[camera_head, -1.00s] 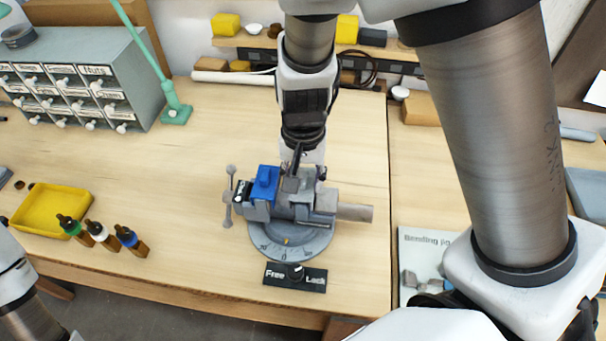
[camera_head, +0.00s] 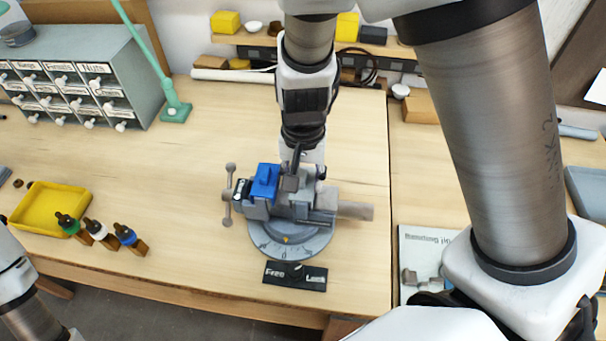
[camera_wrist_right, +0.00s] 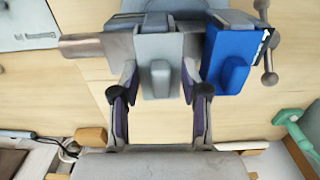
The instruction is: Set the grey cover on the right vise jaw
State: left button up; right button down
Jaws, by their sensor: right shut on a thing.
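The vise stands on a round base (camera_head: 290,245) on the bench. A blue cover (camera_head: 265,182) sits on its left jaw and also shows in the right wrist view (camera_wrist_right: 231,55). My right gripper (camera_head: 296,172) comes down from above onto the vise. In the right wrist view its fingers (camera_wrist_right: 160,92) are shut on the grey cover (camera_wrist_right: 160,78), one on each side. The grey cover is over the right jaw (camera_head: 325,199), beside the blue cover; I cannot tell whether it rests fully on the jaw. My left gripper is out of view.
A Free/Lock switch plate (camera_head: 295,276) lies in front of the vise. A drawer cabinet (camera_head: 95,75) and green lamp stand (camera_head: 175,112) are behind.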

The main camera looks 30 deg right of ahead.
jog(key=shift+f, duration=0.1)
jog(key=c, duration=0.5)
grip_release()
notch_tip(320, 180, up, 12)
